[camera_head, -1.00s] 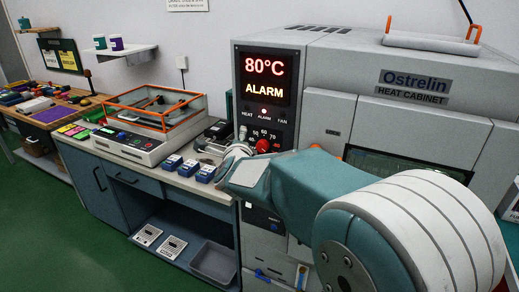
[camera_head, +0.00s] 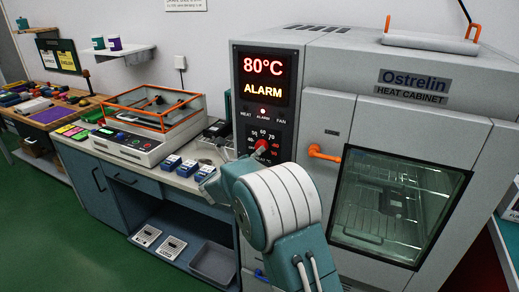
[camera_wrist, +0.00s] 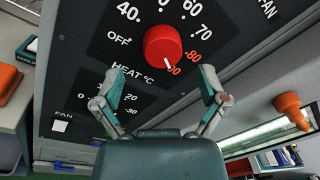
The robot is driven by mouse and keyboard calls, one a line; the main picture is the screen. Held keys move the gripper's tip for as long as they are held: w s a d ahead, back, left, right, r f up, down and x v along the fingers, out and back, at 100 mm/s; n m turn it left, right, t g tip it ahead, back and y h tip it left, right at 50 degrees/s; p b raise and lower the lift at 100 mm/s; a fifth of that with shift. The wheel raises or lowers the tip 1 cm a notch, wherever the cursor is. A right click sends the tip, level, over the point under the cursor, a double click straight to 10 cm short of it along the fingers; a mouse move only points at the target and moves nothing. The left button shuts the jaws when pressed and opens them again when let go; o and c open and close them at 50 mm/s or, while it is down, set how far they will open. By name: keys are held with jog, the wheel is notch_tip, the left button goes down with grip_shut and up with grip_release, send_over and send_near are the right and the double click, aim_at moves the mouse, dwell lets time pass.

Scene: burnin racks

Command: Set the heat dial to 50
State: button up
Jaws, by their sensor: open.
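The red heat dial (camera_wrist: 163,47) is on the dark panel of the heat cabinet, with a scale around it. Its white mark points to the lower right, by the red figures at the scale's high end. In the head view the dial (camera_head: 261,146) sits below the display (camera_head: 264,77), which reads 80°C and ALARM. My gripper (camera_wrist: 162,76) is open and empty, in front of the panel. Its two fingers are on either side and slightly below the dial in the wrist view, apart from it. In the head view my arm hides the lower panel.
The cabinet's glass door (camera_head: 393,207) with an orange handle (camera_head: 324,153) is right of the panel. A smaller timer scale and a fan switch (camera_wrist: 60,126) are near the dial. Blue blocks (camera_head: 188,167) and an orange-framed fixture (camera_head: 150,105) stand on the bench at left.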

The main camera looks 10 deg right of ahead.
jog(key=shift+x, duration=1.9)
jog(key=c, duration=1.1)
jog(key=shift+c, duration=0.2)
